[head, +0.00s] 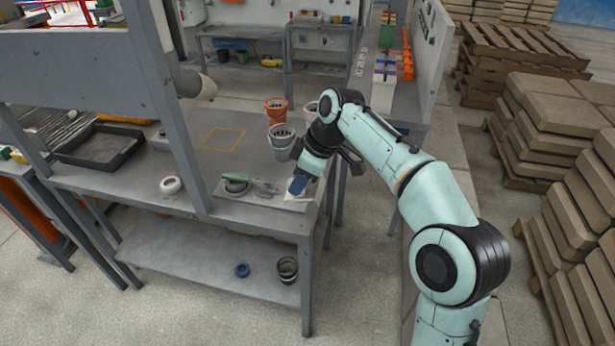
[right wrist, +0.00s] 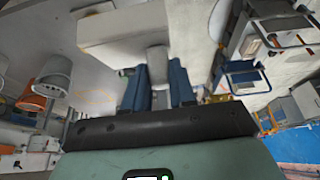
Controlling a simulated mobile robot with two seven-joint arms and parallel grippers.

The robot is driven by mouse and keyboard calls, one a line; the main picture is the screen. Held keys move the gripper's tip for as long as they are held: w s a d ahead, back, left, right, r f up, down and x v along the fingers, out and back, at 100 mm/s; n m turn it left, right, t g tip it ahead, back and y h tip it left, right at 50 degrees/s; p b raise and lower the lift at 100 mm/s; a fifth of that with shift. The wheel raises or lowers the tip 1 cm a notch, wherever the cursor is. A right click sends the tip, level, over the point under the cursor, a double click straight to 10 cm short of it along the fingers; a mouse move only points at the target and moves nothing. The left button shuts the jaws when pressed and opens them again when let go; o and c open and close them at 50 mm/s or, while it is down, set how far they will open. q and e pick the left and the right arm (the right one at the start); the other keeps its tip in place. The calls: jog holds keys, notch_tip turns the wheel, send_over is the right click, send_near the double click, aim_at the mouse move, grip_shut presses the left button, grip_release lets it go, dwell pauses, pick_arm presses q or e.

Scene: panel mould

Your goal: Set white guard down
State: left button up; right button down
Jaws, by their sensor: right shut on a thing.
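My right gripper (head: 298,184) points down over the right front end of the grey workbench (head: 150,205). Its blue fingers show in the right wrist view (right wrist: 158,85), closed on the pale neck of the white guard (right wrist: 125,28). The guard's broad, pale block-like part extends beyond the fingertips. In the head view only a small whitish part of the guard (head: 299,199) shows below the fingers, close to the bench. I cannot tell whether it touches the top. A yellow square outline (head: 221,139) is marked on the bench and is empty. My left gripper is out of view.
A white ring (head: 171,184) and a black tray (head: 97,147) are further left. A grey bucket (head: 282,140) and an orange bucket (head: 276,108) stand behind. A grey post (head: 178,110) rises at the front.

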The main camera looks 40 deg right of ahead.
jog(key=a+f+m+h, duration=0.1)
jog(key=a+f+m, duration=0.1)
jog(key=a+f, duration=0.3)
jog(key=a+f+m+h, duration=0.1)
jog(key=a+f+m, duration=0.2)
jog(key=f, duration=0.8)
jog(key=a+f+m, duration=0.2)
jog(key=a+f, duration=0.4)
jog(key=f, duration=0.2)
jog(key=shift+w+a+f+m+t+h, duration=0.25)
jog(key=shift+a+f+m+t+h, duration=0.05)
jog(key=shift+a+m+t+h, duration=0.1)
